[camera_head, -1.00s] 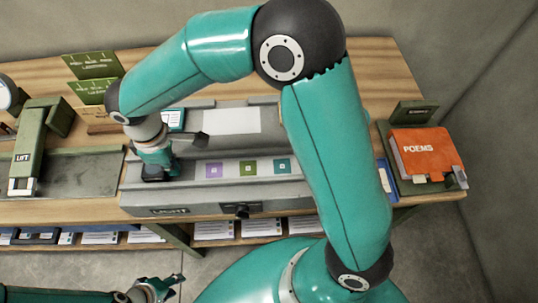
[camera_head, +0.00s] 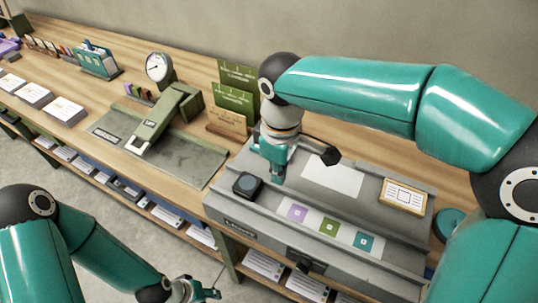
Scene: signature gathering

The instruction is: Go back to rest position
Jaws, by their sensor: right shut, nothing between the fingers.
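My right gripper (camera_head: 277,168) points down over the left part of the grey light station (camera_head: 235,222), its fingers together and empty. A dark block with a round top (camera_head: 248,185) sits just left of its fingertips; I cannot tell the exact gap. A white sheet (camera_head: 333,174) lies on the station to the right of the gripper. My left gripper (camera_head: 205,291) hangs low at the bottom edge, in front of the bench, with its fingers apart and nothing visible between them.
A green press on a grey plate (camera_head: 200,158), a dial gauge (camera_head: 158,67) and green signs (camera_head: 236,100) stand left of and behind the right gripper. A framed card (camera_head: 404,195) and purple, green and teal tiles (camera_head: 330,227) lie on the station. Floor is open at lower left.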

